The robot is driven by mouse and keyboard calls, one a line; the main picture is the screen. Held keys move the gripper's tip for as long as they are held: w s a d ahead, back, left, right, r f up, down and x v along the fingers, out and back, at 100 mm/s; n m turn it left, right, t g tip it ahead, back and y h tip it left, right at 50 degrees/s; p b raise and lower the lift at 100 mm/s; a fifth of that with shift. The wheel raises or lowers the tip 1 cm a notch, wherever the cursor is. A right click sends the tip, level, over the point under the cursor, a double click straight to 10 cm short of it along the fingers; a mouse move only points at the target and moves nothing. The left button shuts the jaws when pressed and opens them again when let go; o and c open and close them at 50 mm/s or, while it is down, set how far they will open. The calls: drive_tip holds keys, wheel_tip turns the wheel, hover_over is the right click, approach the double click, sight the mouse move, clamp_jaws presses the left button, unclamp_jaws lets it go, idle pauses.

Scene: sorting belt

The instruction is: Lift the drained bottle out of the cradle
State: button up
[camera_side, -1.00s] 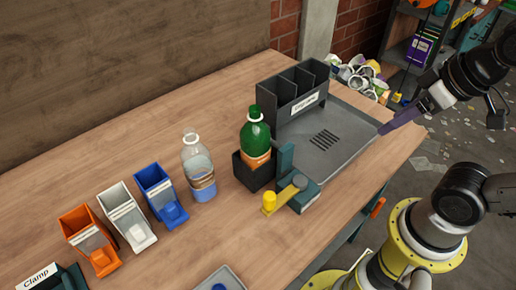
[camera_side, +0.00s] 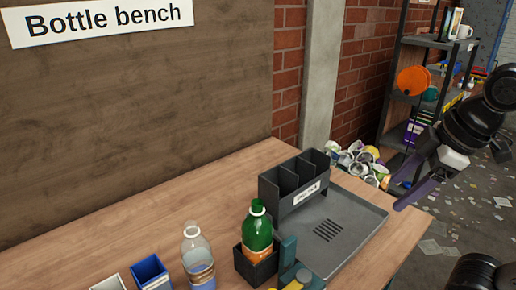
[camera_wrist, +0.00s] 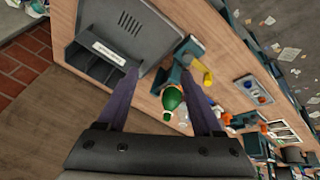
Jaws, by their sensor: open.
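My gripper (camera_side: 405,200) has purple fingers and hangs above the bench's right end, apart from the bottle. In the wrist view the fingers (camera_wrist: 160,74) are spread with nothing between them.
A clear bottle (camera_side: 198,254) stands left of the cradle. A dark drain tray (camera_side: 350,225) with a divided rack (camera_side: 290,190) lies behind and right of it. A blue bin (camera_side: 150,272) is at the lower left. The bench between rack and back board is clear.

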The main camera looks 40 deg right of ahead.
drive_tip(key=w+a+r+n+g, duration=0.1)
drive_tip(key=w+a+r+n, duration=0.1)
drive_tip(key=w+r+n, duration=0.45)
drive_tip(key=n+g, duration=0.4)
drive_tip(key=n, duration=0.4)
hover_over(258, 201)
drive_tip(key=f, duration=0.2)
wheel_tip(258, 201, down, 14)
drive_tip(key=shift+r, duration=0.2)
clamp_jaws()
drive_tip(key=shift+r, duration=0.1)
